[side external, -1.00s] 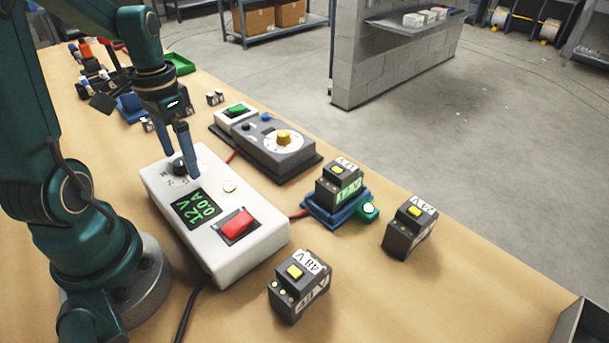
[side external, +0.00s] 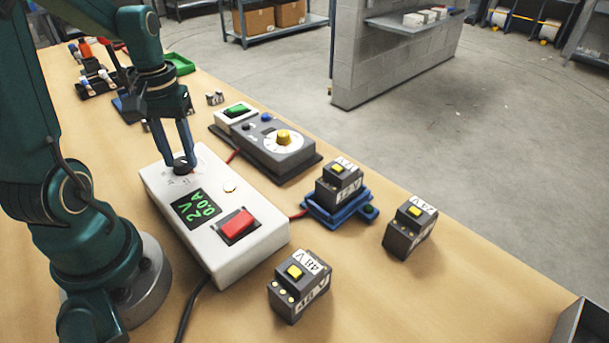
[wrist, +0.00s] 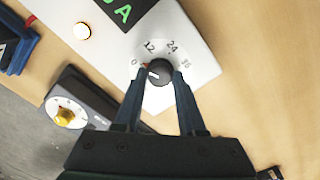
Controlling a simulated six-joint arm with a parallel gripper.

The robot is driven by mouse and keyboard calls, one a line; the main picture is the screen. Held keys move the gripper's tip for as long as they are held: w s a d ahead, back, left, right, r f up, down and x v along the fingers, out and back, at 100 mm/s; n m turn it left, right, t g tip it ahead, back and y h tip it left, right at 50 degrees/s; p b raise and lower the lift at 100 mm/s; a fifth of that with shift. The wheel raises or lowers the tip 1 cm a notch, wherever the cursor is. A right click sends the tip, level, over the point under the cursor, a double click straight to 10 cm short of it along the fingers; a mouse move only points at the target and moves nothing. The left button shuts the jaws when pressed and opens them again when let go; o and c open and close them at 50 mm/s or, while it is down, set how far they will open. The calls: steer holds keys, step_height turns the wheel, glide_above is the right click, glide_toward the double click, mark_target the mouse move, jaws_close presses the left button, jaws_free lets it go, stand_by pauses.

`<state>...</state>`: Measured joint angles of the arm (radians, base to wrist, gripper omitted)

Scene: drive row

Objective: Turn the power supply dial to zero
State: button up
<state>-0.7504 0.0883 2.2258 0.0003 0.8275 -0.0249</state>
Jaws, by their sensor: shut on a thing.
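The white power supply (side external: 258,250) stands on the bench, its display (side external: 199,208) reading 2 V and 0.0 A in green. Its black dial (wrist: 159,72) sits on a scale marked 0, 12, 24 and 36. The fingers also show in the wrist view (wrist: 160,78). In the side view they hide part of the dial.
A red button (side external: 237,225) is on the supply's front. A grey box with a yellow knob (side external: 283,138) stands behind it. A battery on a blue cradle (side external: 323,213), a 48 V block (side external: 299,289) and a 24 V block (side external: 410,229) stand at right.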

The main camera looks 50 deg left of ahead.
mark_target(182, 161)
steer(key=o, duration=0.6)
steer(key=shift+n, duration=0.6)
steer(key=o, duration=0.9)
steer(key=shift+r, duration=0.1)
steer(key=shift+r, duration=3.45)
steer(key=shift+d, duration=0.1)
steer(key=d+m+t, duration=0.2)
steer(key=d+m, duration=0.1)
steer(key=d, duration=0.2)
steer(key=s+d+r+m+t, duration=0.1)
steer(key=d+m, duration=0.2)
steer(key=d, duration=0.1)
steer(key=d+m+t, duration=0.2)
steer(key=d+m, duration=0.2)
steer(key=d, duration=0.1)
steer(key=shift+s+d+r+t, duration=0.25)
steer(key=shift+s+d+t, duration=0.05)
steer(key=shift+s+d, duration=0.05)
